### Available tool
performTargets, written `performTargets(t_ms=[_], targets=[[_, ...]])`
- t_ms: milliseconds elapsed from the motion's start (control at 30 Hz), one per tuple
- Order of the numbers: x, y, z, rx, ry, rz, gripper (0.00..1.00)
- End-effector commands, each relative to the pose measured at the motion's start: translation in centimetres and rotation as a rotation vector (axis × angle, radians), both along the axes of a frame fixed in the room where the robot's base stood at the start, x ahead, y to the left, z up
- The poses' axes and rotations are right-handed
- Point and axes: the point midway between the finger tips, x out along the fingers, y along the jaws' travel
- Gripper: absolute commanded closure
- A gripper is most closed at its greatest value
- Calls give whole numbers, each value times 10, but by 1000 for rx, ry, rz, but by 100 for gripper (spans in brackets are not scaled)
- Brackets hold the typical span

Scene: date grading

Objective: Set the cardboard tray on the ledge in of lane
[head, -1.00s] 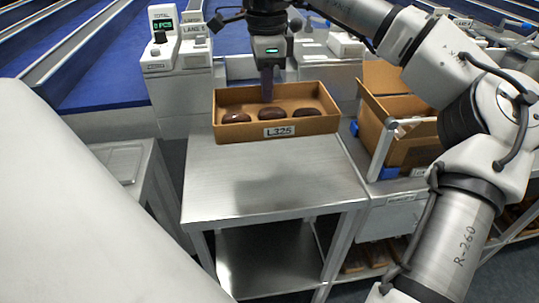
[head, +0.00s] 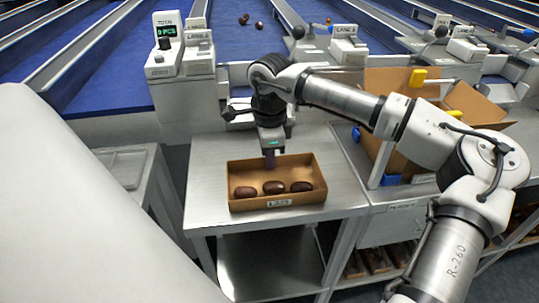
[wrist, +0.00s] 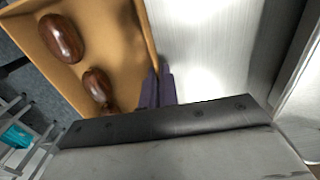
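The brown cardboard tray (head: 240,203), labelled on its front, is over the front part of a steel table (head: 210,165). It holds several dark dates (head: 274,187). I cannot tell whether its base touches the steel. My gripper (head: 270,162) points down at the tray's rear wall. In the wrist view its two dark fingers (wrist: 158,88) are close together at the tray wall (wrist: 149,35), seemingly pinching it. The ledge (head: 238,95) at the lane end, behind the table, is partly hidden by my arm.
A white post with a TOTAL display (head: 167,40) stands back left, and a LANE post (head: 345,45) back right. An open cardboard box (head: 385,85) stands right of the table. Blue lanes (head: 230,30) run behind, with a few dates on one.

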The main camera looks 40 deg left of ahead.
Motion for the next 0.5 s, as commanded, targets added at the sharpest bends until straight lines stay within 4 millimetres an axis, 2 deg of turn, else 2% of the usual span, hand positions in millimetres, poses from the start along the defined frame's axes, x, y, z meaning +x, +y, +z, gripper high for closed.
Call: performTargets(t_ms=[300, 400, 467, 500], targets=[[0, 0, -4, 1, -1, -1, 100], [0, 0, -2, 1, -1, -1, 85], [0, 0, -2, 1, -1, -1, 77], [0, 0, -2, 1, -1, -1, 76]])
